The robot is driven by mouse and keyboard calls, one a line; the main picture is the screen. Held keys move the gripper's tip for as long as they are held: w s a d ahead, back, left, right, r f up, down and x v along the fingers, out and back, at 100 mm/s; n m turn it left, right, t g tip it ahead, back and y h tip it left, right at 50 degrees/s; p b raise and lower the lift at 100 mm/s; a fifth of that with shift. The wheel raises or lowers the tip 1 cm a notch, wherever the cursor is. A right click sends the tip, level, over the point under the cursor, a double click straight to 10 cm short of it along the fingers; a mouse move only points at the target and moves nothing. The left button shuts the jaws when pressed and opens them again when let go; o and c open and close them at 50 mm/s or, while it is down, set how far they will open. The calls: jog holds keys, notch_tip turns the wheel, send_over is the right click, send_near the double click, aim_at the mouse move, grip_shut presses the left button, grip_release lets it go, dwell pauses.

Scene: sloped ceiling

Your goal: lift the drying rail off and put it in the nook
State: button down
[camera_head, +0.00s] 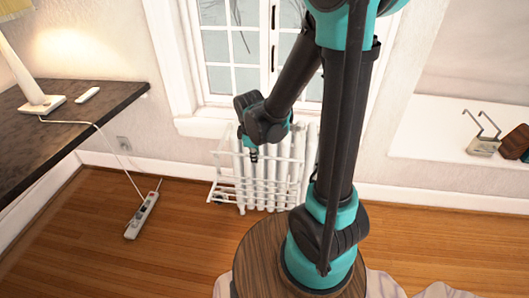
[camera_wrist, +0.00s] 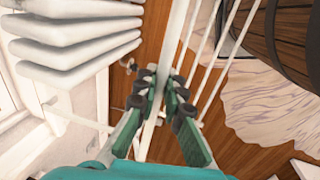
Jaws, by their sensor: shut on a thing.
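The drying rail (camera_head: 226,153) is a white wire rack in front of the white radiator (camera_head: 310,150) under the window. My gripper (camera_head: 254,155) is at the rail's upper part, with my arm reaching over from the right. In the wrist view my gripper (camera_wrist: 163,84) is shut on a white bar of the drying rail (camera_wrist: 181,30), which passes between the fingers. The radiator's rounded columns (camera_wrist: 75,30) are at upper left there. I cannot tell whether the rail still rests on the radiator. A recessed white ledge, perhaps the nook (camera_head: 430,143), is in the right wall.
A metal-handled item (camera_head: 484,143) and brown objects (camera_head: 515,142) stand on the ledge. A dark desk (camera_head: 50,118) with a lamp (camera_head: 35,95) is at left. A power strip (camera_head: 142,215) lies on the wooden floor. The floor between strip and radiator is clear.

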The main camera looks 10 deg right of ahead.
jog(key=s+a, duration=0.2)
jog(key=s, duration=0.5)
jog(key=shift+s+a, duration=0.15)
jog(key=shift+s, duration=0.15)
dwell(0.3)
jog(key=s+a+r, duration=0.2)
jog(key=s+a, duration=0.1)
jog(key=s, duration=0.6)
jog(key=s+a+r, duration=0.2)
jog(key=s+a, duration=0.1)
jog(key=s, duration=0.7)
jog(key=shift+a, duration=0.15)
dwell(1.3)
dwell(0.4)
